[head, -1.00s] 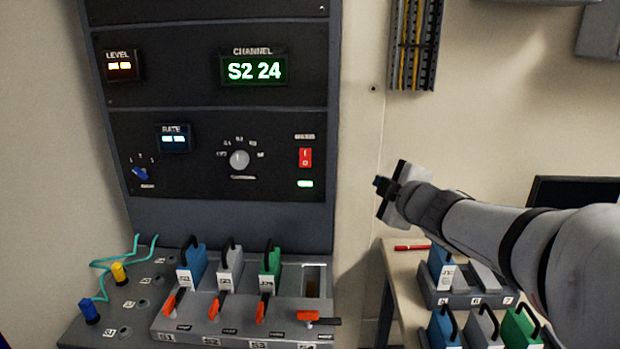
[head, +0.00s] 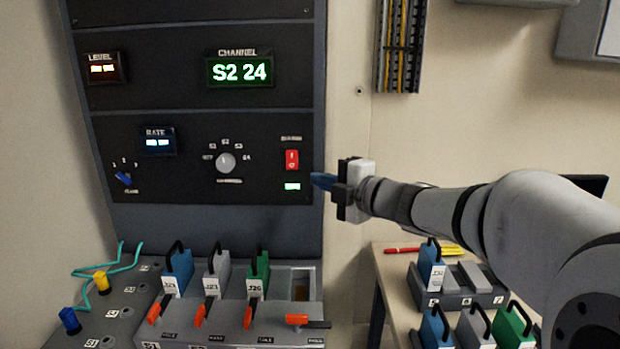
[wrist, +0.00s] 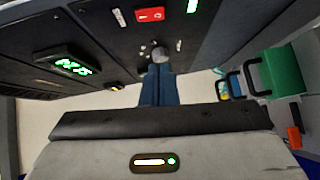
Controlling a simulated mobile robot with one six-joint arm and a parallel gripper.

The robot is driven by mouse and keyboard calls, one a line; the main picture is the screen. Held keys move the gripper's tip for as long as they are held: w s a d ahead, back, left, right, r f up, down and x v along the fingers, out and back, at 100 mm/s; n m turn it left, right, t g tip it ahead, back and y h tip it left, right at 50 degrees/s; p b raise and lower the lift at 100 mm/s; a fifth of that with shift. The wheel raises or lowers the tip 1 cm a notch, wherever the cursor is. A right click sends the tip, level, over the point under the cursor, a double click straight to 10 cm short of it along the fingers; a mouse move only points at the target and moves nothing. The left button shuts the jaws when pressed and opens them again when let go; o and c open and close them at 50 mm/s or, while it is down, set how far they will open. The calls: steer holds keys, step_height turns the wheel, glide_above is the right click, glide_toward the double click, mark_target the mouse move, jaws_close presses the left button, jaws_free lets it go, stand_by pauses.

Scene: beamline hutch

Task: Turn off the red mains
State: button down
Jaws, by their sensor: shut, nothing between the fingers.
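The red mains rocker switch (head: 292,160) is at the right of the black control panel in the head view, with a lit green-white indicator (head: 292,186) below it. In the wrist view the red switch (wrist: 150,14) shows at the top, above the fingers. My gripper (head: 322,181) is shut and empty. Its blue fingertips point left at the panel's right edge, to the right of and slightly below the switch. The fingers also show in the wrist view (wrist: 158,88). They appear apart from the switch.
Below stand blue, grey and green handled modules with orange levers (head: 297,320). A side table (head: 392,262) with more modules is at right.

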mark_target(297, 169)
steer(key=x, duration=0.3)
steer(key=w+d+x, duration=0.1)
steer(key=x, duration=0.6)
steer(key=shift+w+d+f+p, duration=0.1)
steer(key=shift+w+d+p, duration=0.15)
steer(key=shift+d+p, duration=0.05)
steer(key=shift+w, duration=0.45)
steer(key=shift+f, duration=0.15)
